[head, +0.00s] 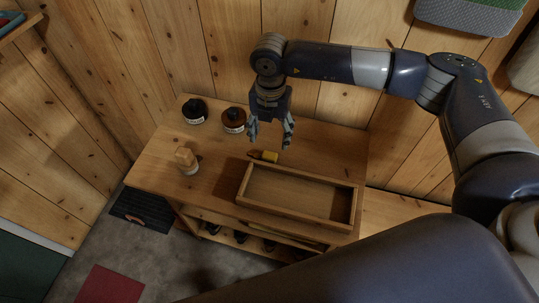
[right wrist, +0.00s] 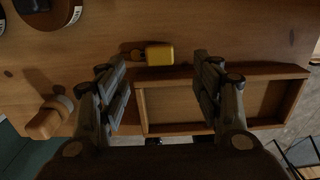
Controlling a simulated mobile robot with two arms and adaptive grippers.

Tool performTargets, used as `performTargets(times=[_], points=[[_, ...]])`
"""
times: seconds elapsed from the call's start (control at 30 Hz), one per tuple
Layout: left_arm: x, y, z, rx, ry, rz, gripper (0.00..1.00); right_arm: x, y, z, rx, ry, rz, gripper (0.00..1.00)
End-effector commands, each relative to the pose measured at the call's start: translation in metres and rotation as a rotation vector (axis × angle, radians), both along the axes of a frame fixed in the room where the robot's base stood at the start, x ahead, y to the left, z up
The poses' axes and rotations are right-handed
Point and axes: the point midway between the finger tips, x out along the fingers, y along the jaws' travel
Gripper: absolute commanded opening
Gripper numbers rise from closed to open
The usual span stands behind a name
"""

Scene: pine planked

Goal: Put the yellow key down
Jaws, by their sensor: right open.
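The yellow key (head: 270,157) lies on the wooden table top (head: 330,149), just behind the long side of a wooden tray. In the right wrist view its yellow head (right wrist: 159,54) points right and its dark shaft points left. My right gripper (head: 271,146) is open and empty above the key. In the right wrist view the fingers (right wrist: 160,68) stand wide apart on either side of the key, not touching it. The left gripper is not seen in either view.
The empty-looking wooden tray (head: 243,189) is at the table's front right. Two dark round jars (head: 195,111) (head: 233,121) stand at the back left. Shelves below hold dark items.

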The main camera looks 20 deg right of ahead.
Motion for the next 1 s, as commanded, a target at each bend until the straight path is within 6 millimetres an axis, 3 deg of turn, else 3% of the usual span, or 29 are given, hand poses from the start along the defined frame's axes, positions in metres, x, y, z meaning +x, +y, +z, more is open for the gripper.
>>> performTargets(times=[0.1,0.37,0.6,0.9,1.0], points=[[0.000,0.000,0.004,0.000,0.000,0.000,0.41,0.000,0.000,-0.016,0.000,0.001,0.001,0.60],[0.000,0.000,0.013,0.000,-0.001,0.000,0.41,0.000,0.000,-0.038,-0.001,0.002,0.002,0.60],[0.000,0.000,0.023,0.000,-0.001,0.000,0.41,0.001,0.000,-0.072,0.000,0.001,0.003,0.60],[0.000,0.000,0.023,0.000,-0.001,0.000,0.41,0.002,0.000,-0.079,0.000,-0.001,0.003,0.60],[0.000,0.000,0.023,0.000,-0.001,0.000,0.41,0.002,0.000,-0.079,0.000,-0.001,0.003,0.37]])
